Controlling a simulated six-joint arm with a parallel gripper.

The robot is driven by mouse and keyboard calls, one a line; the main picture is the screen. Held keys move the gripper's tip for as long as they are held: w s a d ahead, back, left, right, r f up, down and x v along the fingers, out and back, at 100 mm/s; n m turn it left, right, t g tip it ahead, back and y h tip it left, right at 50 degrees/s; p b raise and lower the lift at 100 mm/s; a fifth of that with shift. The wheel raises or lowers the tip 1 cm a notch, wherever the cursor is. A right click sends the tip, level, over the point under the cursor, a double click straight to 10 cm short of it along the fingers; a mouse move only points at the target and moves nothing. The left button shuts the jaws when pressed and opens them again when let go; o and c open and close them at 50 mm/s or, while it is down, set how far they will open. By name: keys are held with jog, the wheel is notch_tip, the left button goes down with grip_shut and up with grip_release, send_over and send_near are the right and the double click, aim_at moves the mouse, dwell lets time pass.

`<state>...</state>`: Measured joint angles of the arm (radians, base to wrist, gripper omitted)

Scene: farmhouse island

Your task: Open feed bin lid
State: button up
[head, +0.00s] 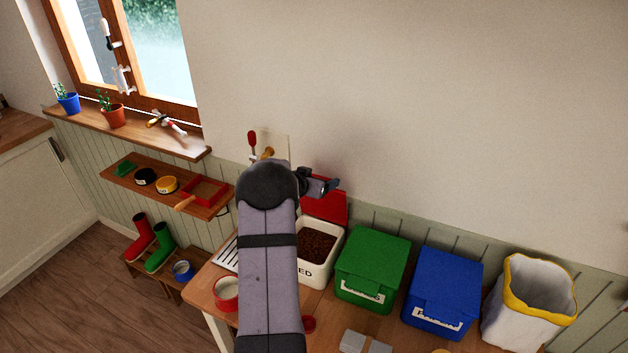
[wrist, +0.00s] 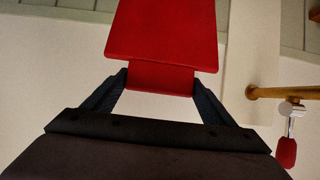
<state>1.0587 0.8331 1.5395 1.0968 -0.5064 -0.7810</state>
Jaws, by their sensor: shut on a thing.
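The feed bin (head: 322,275) is a white box with black lettering, partly hidden by my arm, and brown feed (head: 317,245) shows inside its open top. Its red lid (head: 326,208) stands raised at the back of the bin, near the wall. My gripper (head: 327,187) is at the upper edge of the lid. In the wrist view the fingers of my gripper (wrist: 160,82) are on either side of a narrow red tab of the lid (wrist: 160,35) and are shut on it.
A green bin (head: 372,265) and a blue bin (head: 444,290) with shut lids stand right of the feed bin. A white sack with a yellow rim (head: 530,300) is at the far right. A shelf (head: 150,190) and a red-handled wall tap (head: 252,142) are left of my gripper.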

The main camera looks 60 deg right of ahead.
jog(key=shift+d+r+p, duration=0.3)
jog(key=shift+d+r, duration=0.1)
jog(key=shift+d, duration=0.25)
jog(key=o, duration=1.5)
jog(key=shift+a+f+y, duration=0.1)
jog(key=shift+f+y, duration=0.05)
jog(key=shift+y, duration=0.15)
jog(key=shift+b+v, duration=0.5)
jog(key=shift+v, duration=0.3)
jog(key=shift+b+v, duration=0.75)
jog(key=shift+v, duration=2.15)
